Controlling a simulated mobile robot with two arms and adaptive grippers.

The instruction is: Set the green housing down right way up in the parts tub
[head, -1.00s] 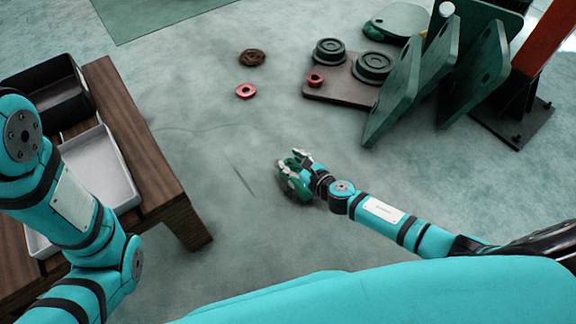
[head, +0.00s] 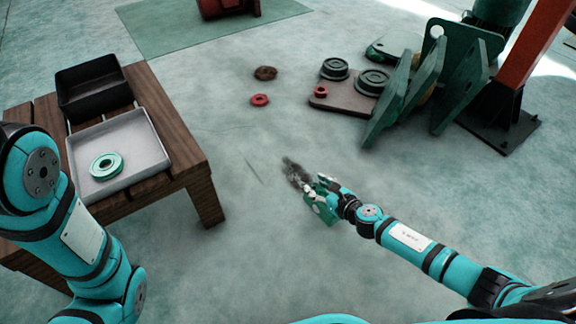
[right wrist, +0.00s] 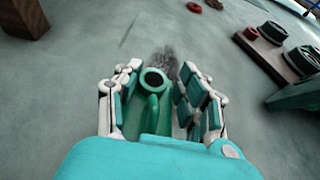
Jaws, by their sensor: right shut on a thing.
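The green housing (head: 318,212) is in my right gripper (head: 321,192), which is shut on it above the floor. In the right wrist view the housing (right wrist: 135,115) sits between both fingers (right wrist: 155,95), with a round dark-centred bore facing the camera side; its lower part is hidden by my wrist. On the wooden table at left are a black tub (head: 92,88), which looks empty, and a light grey shallow tray (head: 150,150) holding a pale green ring (head: 106,166). I cannot tell which one is the parts tub. My left gripper is out of view.
The wooden table (head: 170,115) stands between my left arm and the open floor. A dark smudge (head: 297,170) marks the floor beside my right gripper. A red ring (head: 259,100), a brown coil (head: 265,73), a board (head: 345,101) with wheels and leaning green plates (head: 400,85) lie farther off.

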